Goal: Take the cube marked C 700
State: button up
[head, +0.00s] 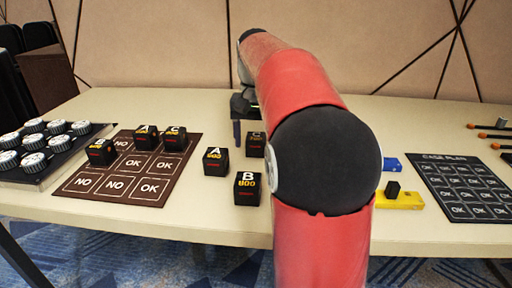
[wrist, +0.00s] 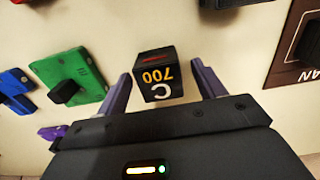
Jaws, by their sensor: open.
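The black cube marked C 700 (wrist: 157,76) shows in the wrist view with its lettering upside down, in yellow and white. My gripper (wrist: 162,90) is open, with one purple finger on each side of the cube and visible gaps to both. In the head view my gripper (head: 240,118) is over the back of the table, mostly behind my arm. A black cube just in front of it (head: 254,146) appears to be the same one, its right side hidden by my arm.
Cubes marked A (head: 216,162) and B (head: 247,189) stand nearer. More cubes sit on the brown OK/NO mat (head: 147,200). A green block (wrist: 72,77) lies beside my gripper. A yellow block (head: 405,201) and dark plan mat (head: 463,187) are right; a knob tray (head: 52,170) is left.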

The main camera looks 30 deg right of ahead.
jog(key=shift+f, duration=0.2)
jog(key=c, duration=1.1)
